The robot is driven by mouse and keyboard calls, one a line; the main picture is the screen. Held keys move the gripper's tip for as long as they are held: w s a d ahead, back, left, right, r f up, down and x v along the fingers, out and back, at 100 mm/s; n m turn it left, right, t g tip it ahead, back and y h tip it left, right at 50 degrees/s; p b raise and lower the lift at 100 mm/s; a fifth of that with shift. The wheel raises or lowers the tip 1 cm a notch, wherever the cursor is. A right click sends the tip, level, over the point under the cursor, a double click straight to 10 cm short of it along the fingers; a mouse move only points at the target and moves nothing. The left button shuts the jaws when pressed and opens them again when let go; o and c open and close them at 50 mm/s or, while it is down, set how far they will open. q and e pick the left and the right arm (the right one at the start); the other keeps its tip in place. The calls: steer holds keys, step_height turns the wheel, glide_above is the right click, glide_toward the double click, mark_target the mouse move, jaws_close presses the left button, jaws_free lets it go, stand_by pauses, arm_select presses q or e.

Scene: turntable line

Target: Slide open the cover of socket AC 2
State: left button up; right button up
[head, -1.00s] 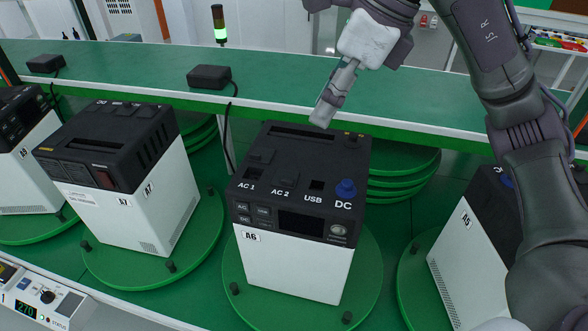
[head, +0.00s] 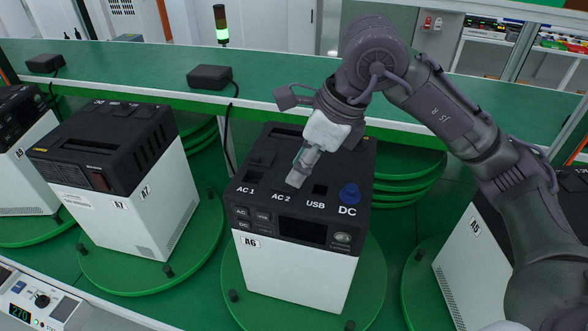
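The power station A6 (head: 293,268) stands on a green turntable in the middle of the head view. Its black top carries sockets labelled AC 1, AC 2, USB and DC. The AC 1 cover (head: 262,159) is in plain view. My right gripper (head: 297,179) points down at the AC 2 socket, just above its label. Its fingertips look close together and hide most of the AC 2 cover. I cannot tell whether they touch it. A blue cap (head: 350,192) sits at DC, right of the open-looking USB port (head: 320,189). My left gripper is not in view.
A green shelf (head: 150,75) runs behind, with black adapters (head: 209,77) and hanging cables. A control panel (head: 35,300) is at the lower left.

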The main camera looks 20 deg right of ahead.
steer(key=shift+p+x, duration=0.3)
steer(key=shift+x, duration=1.4)
jaws_close()
